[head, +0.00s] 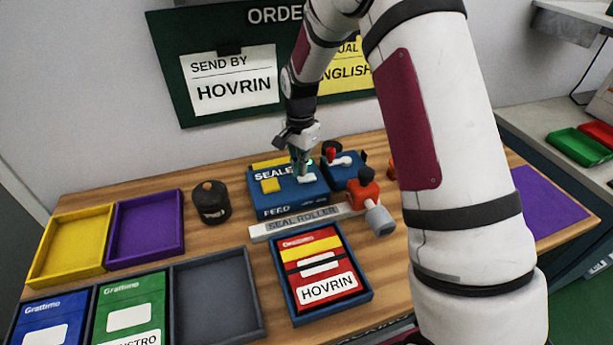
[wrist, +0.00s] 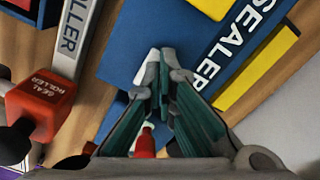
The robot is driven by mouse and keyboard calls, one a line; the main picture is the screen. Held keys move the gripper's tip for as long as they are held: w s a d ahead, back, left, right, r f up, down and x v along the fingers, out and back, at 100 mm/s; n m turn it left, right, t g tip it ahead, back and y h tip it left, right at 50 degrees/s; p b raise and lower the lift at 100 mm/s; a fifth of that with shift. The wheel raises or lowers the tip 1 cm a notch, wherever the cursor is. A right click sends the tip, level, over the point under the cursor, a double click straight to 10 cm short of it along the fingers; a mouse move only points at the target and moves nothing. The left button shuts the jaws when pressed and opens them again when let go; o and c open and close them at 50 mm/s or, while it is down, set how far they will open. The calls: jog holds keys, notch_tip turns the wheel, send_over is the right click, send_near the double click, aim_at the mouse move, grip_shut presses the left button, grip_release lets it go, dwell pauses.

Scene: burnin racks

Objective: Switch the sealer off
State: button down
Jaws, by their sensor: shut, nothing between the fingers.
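The blue sealer (head: 290,204) stands on the wooden table, with its white "SEALER" label also in the wrist view (wrist: 232,45). A small green light shows on its top by my gripper. A white part (head: 306,179), perhaps its switch, lies just below the fingertips in the head view. My gripper (head: 301,172) is shut and empty, pointing down over the sealer's top. In the wrist view its fingertips (wrist: 165,55) meet above the blue surface. I cannot tell whether they touch it. The fingers partly hide the white part and a red piece (wrist: 146,142).
The seal roller bar (head: 300,222) runs along the sealer's front, with a red block (head: 363,190) at its right end. A tray (head: 368,291) with a red HOVRIN packet is in front. A dark canister (head: 211,201) stands left. An empty grey tray (head: 215,300) is nearer.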

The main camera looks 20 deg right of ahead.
jog(key=shift+f+b, duration=0.3)
jog(key=shift+f, duration=0.5)
jog(key=shift+r, duration=0.15)
jog(key=shift+r+p, duration=1.1)
jog(key=shift+r, duration=2.3)
